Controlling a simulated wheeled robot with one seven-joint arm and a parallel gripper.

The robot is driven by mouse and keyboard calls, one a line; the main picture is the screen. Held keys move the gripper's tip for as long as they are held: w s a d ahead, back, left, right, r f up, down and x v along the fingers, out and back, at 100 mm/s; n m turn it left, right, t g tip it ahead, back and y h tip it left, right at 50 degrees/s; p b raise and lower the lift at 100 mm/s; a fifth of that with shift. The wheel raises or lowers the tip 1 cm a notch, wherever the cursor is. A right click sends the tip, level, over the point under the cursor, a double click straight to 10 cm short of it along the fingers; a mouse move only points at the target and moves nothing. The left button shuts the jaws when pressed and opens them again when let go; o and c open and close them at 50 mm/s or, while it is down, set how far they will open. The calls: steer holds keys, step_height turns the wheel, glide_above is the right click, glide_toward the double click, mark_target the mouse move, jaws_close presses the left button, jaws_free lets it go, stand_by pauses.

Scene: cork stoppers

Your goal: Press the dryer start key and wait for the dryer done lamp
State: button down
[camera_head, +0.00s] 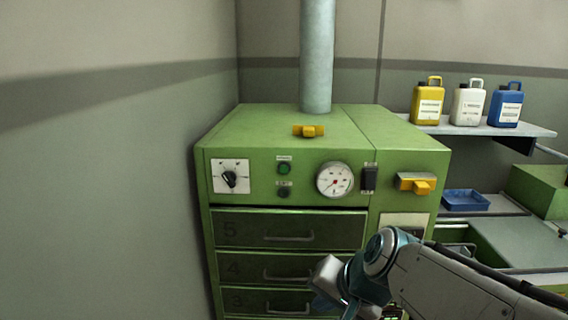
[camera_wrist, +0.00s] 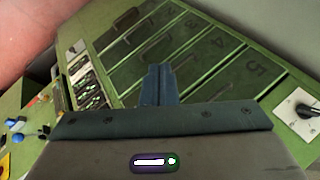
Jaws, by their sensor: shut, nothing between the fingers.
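The dryer (camera_head: 215,160) is a green cabinet with numbered drawers, and it fills much of the wrist view (camera_wrist: 100,40). On its upper panel sit a round green button-like part (camera_head: 284,169) and a darker round part (camera_head: 284,192) below it. Their small labels are unreadable, so I cannot tell which is the start key and which the done lamp. Neither looks brightly lit. My gripper (camera_head: 325,285) is in front of the lower drawers, below and right of these parts. In the wrist view my gripper (camera_wrist: 158,85) has its fingers together and empty.
A black knob (camera_head: 230,179), a gauge (camera_head: 335,180), a dark switch (camera_head: 369,178) and a yellow handle (camera_head: 416,184) share the panel. Jugs (camera_head: 468,103) stand on a right shelf. A wall (camera_head: 110,180) borders the left.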

mark_target(284, 169)
steer(key=w+a+r+m+t+y+p, duration=0.1)
steer(key=w+a+r+m+t+y, duration=0.1)
steer(key=r, duration=0.5)
steer(key=w+a+r+m+t+y+p, duration=0.1)
steer(key=w+a+r+m+t, duration=0.1)
steer(key=w+a+r+m, duration=0.2)
steer(key=w+r+m, duration=0.3)
steer(key=w+r, duration=0.1)
steer(key=w, duration=0.1)
steer(key=shift+w+a+r+t+y+p, duration=0.15)
steer(key=shift+a+r+t+y+p, duration=0.1)
steer(key=shift+a+t+y+p, duration=0.15)
steer(key=shift+w+d, duration=0.1)
steer(key=shift+w+d+p, duration=0.15)
steer(key=shift+w+p, duration=0.15)
steer(key=shift+w, duration=4)
steer(key=shift+w, duration=0.1)
steer(key=shift+w, duration=0.35)
